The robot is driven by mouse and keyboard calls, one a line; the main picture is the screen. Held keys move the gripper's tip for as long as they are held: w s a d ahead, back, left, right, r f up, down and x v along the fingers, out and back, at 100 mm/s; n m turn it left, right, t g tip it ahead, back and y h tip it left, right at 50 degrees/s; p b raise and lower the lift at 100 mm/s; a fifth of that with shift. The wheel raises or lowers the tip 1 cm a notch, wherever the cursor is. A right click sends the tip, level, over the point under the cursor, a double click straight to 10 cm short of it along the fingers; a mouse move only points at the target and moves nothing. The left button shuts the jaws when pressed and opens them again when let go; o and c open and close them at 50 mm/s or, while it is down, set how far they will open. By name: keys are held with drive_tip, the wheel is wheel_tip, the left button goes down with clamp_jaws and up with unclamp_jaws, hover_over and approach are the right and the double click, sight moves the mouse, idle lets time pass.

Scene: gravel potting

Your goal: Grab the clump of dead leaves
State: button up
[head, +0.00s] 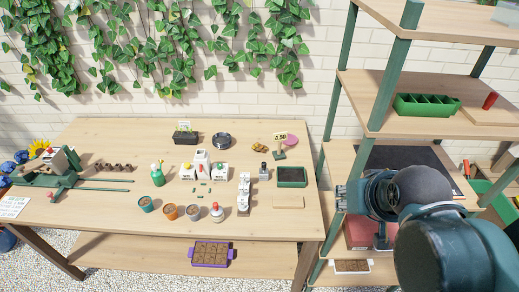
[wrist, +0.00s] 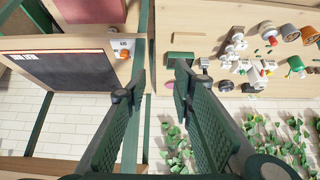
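A small yellow-brown clump (head: 259,147) lies at the back of the potting table, between a black round dish and a pink disc. It looks like the dead leaves, but it is too small to be sure. I cannot make it out in the wrist view. My gripper (wrist: 152,90) is open and empty, its two fingers well apart. In the head view my gripper (head: 345,197) is at the table's right end, in front of the shelf rack, apart from the clump.
The black dish (head: 221,140) is left of the clump. The green shelf rack (head: 327,110) rises beside my arm.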

drive_tip(key=o, duration=0.5)
drive_tip(key=shift+r, duration=0.1)
drive_tip(key=w+a+r+n+g+p, duration=0.1)
drive_tip(key=w+a+r+n+p, duration=0.25)
drive_tip(key=w+r, duration=0.75)
drive_tip(key=n+g+h+b, duration=0.25)
drive_tip(key=n+g, duration=0.35)
drive_tip(key=n, duration=0.6)
hover_over(257, 145)
drive_tip(key=shift+y, duration=0.45)
drive_tip(key=f, duration=3.5)
drive_tip(key=shift+s+d+f, duration=0.1)
drive_tip(key=shift+d, duration=0.1)
drive_tip(key=shift+a+f+g, duration=0.15)
drive_tip(key=shift+f+g, duration=0.15)
drive_tip(key=shift+f, duration=0.05)
